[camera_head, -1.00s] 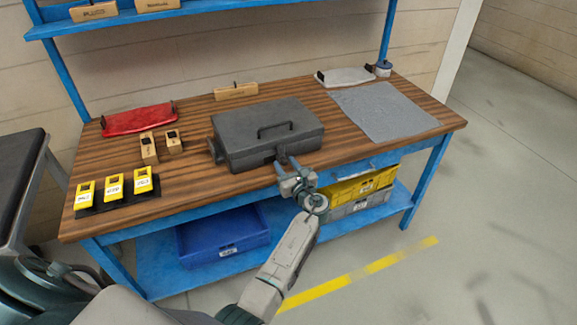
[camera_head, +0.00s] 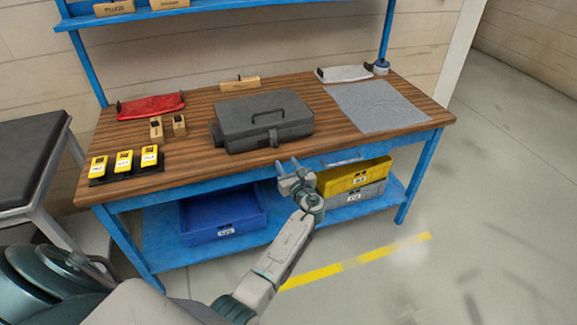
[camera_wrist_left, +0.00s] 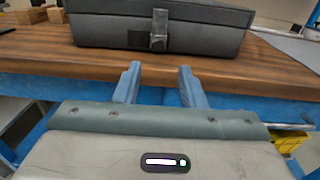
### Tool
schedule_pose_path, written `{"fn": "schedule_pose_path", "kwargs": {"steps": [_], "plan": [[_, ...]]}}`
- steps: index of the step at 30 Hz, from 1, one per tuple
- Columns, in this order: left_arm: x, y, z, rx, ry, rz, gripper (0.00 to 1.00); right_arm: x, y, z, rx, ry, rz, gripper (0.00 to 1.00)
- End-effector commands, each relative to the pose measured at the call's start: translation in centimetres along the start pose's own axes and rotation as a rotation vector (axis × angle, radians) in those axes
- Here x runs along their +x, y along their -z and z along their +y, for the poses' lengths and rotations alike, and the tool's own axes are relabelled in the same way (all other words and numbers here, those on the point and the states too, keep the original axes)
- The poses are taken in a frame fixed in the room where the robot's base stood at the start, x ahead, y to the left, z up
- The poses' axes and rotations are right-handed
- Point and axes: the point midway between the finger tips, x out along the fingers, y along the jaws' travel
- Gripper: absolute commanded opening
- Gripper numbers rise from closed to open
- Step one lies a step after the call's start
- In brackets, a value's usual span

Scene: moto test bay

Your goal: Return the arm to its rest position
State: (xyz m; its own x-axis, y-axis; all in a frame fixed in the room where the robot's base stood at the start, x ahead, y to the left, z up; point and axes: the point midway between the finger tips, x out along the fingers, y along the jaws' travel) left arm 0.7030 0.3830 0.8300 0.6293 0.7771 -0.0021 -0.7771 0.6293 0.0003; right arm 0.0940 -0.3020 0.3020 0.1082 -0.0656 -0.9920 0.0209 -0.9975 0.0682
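My left gripper (camera_head: 288,165) is in front of the workbench's front edge, below and in front of the dark grey case. Its two blue fingers are apart with nothing between them, as the left wrist view also shows (camera_wrist_left: 158,75). In the left wrist view the case's front latch (camera_wrist_left: 159,30) is straight ahead, apart from the fingers. My right gripper does not show in either view.
Yellow testers (camera_head: 124,162) stand in a dark holder at the bench's left. A red tray (camera_head: 151,107), small wooden blocks (camera_head: 179,126) and a grey mat (camera_head: 375,107) lie on the bench. A blue bin (camera_head: 222,215) and a yellow bin (camera_head: 353,176) are below. Floor to the right is clear.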

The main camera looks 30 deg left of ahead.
Motion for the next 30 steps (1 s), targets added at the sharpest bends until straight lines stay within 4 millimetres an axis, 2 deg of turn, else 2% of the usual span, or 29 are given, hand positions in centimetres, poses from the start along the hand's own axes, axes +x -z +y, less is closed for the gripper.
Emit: {"fn": "schedule_pose_path", "kwargs": {"steps": [8,11,14,17,18,20,21,24,26,30], "plan": [[0.0,0.1,0.0,-0.001,0.001,0.002,0.37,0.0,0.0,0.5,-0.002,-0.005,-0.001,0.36],[-0.3,1.8,0.3,-0.025,0.010,0.037,0.37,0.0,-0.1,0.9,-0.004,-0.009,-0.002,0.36],[-1.2,6.2,1.1,-0.095,0.029,0.130,0.37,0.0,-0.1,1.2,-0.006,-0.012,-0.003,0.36],[-3.0,12.8,2.8,-0.213,0.037,0.276,0.37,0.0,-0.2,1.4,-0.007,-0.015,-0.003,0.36],[-4.0,15.6,3.6,-0.273,0.032,0.342,0.37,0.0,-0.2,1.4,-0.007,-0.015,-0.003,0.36],[-5.7,19.7,5.0,-0.362,0.013,0.440,0.37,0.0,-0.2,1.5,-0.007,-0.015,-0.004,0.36],[-7.0,22.4,6.1,-0.421,-0.006,0.504,0.37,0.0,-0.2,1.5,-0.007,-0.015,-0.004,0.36],[-10.5,28.6,9.1,-0.575,-0.081,0.655,0.37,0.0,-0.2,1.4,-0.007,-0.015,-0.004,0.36],[-12.8,32.0,11.2,-0.671,-0.143,0.739,0.37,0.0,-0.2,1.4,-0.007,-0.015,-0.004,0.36],[-18.9,39.2,16.7,-0.896,-0.338,0.905,0.37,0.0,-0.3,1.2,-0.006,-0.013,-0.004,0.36]]}}
